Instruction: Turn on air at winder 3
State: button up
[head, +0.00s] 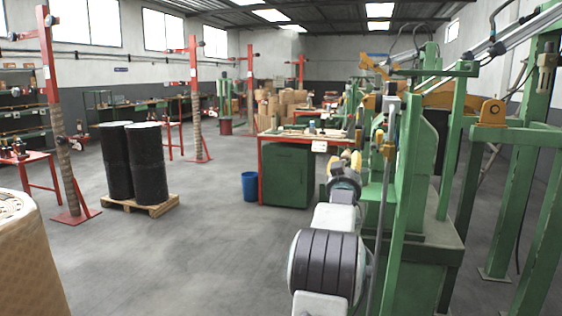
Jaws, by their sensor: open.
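A green winder (425,170) stands to the right of my arm. On its near green post is a small air fitting with a grey upper body and a brass-coloured lower part (389,148). A similar grey air unit (546,62) hangs on a green post at the far right. No winder number is readable, and I cannot make out a valve handle's position. My gripper (347,160) is at the end of my outstretched arm, left of the near post and apart from the fitting in the picture. It is open; its fingertips are small and partly hidden by my wrist.
A red-framed bench (262,172) with a green cabinet stands ahead, with a blue bin (249,186) beside it. Two black drums (130,162) stand on a pallet at the left. A large brown roll (28,255) is near left. The grey floor between is clear.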

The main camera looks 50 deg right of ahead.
jog(key=w+a+r+n+t+y+p, duration=0.1)
jog(key=w+a+y+p, duration=0.4)
jog(key=w+a, duration=0.7)
jog(key=shift+w+a+n+t+y, duration=0.2)
jog(key=shift+a+n+t+y, duration=0.3)
jog(key=shift+a+n+t, duration=0.6)
jog(key=shift+a+r, duration=0.1)
jog(key=shift+a, duration=0.1)
jog(key=shift+o, duration=0.3)
